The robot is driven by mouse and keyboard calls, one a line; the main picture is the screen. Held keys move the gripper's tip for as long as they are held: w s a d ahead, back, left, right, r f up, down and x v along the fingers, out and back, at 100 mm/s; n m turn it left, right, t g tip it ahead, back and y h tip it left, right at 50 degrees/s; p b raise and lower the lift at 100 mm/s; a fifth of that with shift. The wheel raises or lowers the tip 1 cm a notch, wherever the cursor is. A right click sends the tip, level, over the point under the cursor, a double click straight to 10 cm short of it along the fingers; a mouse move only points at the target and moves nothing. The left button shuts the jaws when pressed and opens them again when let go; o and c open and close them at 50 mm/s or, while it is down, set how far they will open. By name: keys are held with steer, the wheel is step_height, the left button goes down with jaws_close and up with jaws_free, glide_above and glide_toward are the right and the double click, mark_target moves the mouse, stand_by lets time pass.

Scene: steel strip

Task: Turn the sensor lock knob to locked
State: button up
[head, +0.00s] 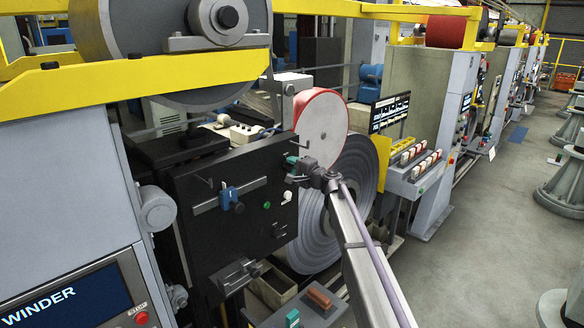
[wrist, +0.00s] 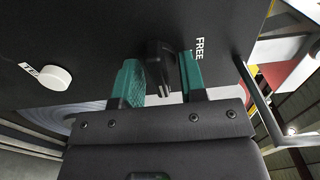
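The black sensor lock knob (wrist: 158,66) stands out from the dark panel in the wrist view, close to the white word FREE (wrist: 200,48). My gripper (wrist: 160,74) has its two teal fingers on either side of this knob. A gap shows between the knob and the right finger; the left finger looks very close, and I cannot tell if it touches. In the head view my gripper (head: 293,162) is at the upper right of the black panel (head: 215,245). The knob is hidden there behind the gripper.
A white round button (wrist: 57,78) sits left of the fingers in the wrist view, and a bent bar (wrist: 258,100) runs on the right. A blue clamp (head: 229,196) and a green button (head: 267,205) are on the panel. The large coil (head: 318,235) stands close behind.

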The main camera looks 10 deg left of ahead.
steer(key=v, duration=1)
steer(key=shift+d, duration=0.15)
steer(key=shift+s, duration=0.15)
steer(key=s+d+f+n+g+h+b, duration=0.2)
steer(key=s+f+n+g+h, duration=0.15)
steer(key=s+f, duration=0.55)
steer(key=s+d+f+n+g+h+b, duration=0.15)
steer(key=s+f+n+g, duration=0.35)
steer(key=s, duration=0.5)
steer(key=s+d+f+g+h+b, duration=0.1)
steer(key=s+d+f+h+b, duration=0.3)
steer(key=s+d+f, duration=0.4)
steer(key=s+d+f+g+h+b, duration=0.2)
steer(key=s+d+f+h+b, duration=0.3)
steer(key=s+f, duration=0.5)
steer(key=s+d+b, duration=0.2)
steer(key=s, duration=0.3)
steer(key=shift+s+d, duration=0.25)
steer(key=shift+d, duration=0.1)
steer(key=shift+f+m, duration=0.1)
steer(key=shift+m, duration=0.15)
steer(key=shift+c, duration=0.3)
